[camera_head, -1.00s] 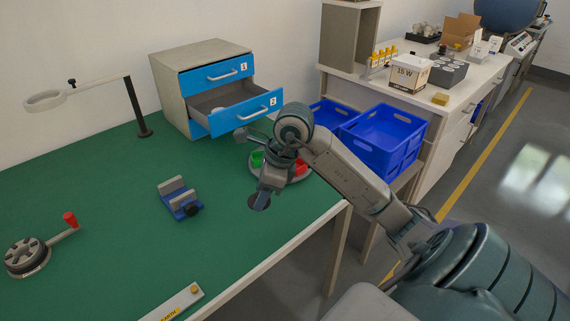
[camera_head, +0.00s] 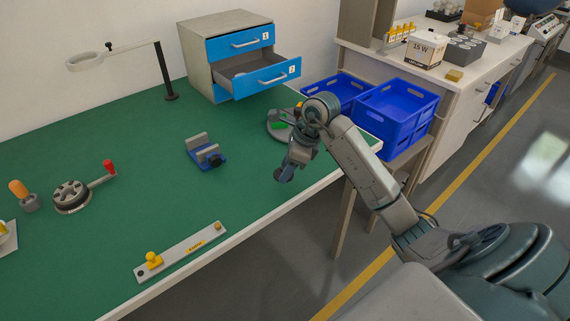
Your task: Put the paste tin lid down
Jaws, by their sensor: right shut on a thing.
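My right gripper (camera_head: 290,164) points down over the front right part of the green bench. It is shut on a small dark round disc, which looks like the paste tin lid (camera_head: 284,175). The disc is at the fingertips, just above or at the bench top; I cannot tell if it touches. The gripper hides part of it. I cannot make out the paste tin itself. My left gripper is not in view.
A blue vise (camera_head: 207,154) stands to the left. A drawer cabinet (camera_head: 205,73) has its lower drawer open. The bench's front edge is close; green surface between vise and gripper is clear.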

